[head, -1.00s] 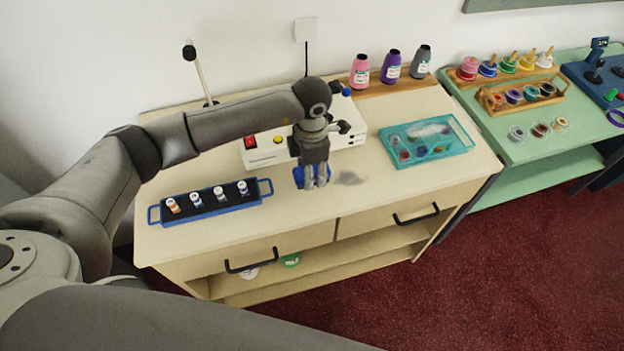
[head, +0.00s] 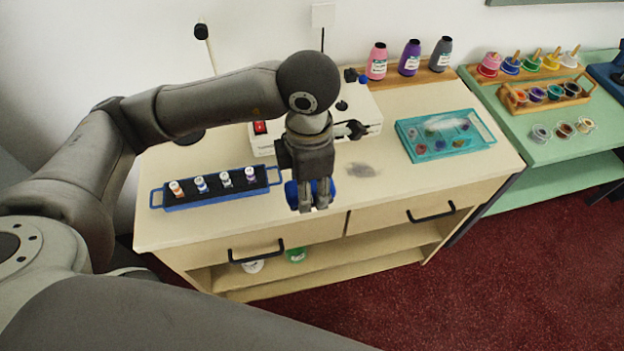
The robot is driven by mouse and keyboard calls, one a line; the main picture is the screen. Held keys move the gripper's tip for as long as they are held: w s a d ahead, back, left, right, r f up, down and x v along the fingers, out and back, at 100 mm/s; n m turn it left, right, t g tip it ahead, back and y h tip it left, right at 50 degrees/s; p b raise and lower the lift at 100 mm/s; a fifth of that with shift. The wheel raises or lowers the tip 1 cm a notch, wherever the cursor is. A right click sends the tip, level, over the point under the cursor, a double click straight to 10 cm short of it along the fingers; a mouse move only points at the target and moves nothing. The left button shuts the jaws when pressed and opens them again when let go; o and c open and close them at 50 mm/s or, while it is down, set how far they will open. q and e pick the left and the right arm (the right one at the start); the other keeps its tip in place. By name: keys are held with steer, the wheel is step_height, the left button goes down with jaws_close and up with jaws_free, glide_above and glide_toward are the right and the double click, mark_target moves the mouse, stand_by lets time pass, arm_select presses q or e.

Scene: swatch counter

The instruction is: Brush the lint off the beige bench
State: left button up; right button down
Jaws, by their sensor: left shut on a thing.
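The beige bench (head: 225,228) stands in the middle of the head view. A grey smudge of lint (head: 362,170) lies on its top, right of my left gripper. My left gripper (head: 314,204) points down above the front part of the bench top, shut on a blue thing (head: 291,194). Only the sides of this blue thing show past the fingers, so I cannot tell its full shape. It looks apart from the lint. Whether it touches the bench top is hidden. My right gripper is not in view.
A blue rack (head: 215,194) with several small vials is at left. A white machine (head: 362,112) stands behind my gripper. A teal tray (head: 403,141) is at right, with three bottles (head: 410,58) behind. A green table (head: 530,165) adjoins at right.

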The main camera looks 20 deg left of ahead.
arm_select(q)
steer(key=o, duration=0.4)
steer(key=shift+c, duration=1.4)
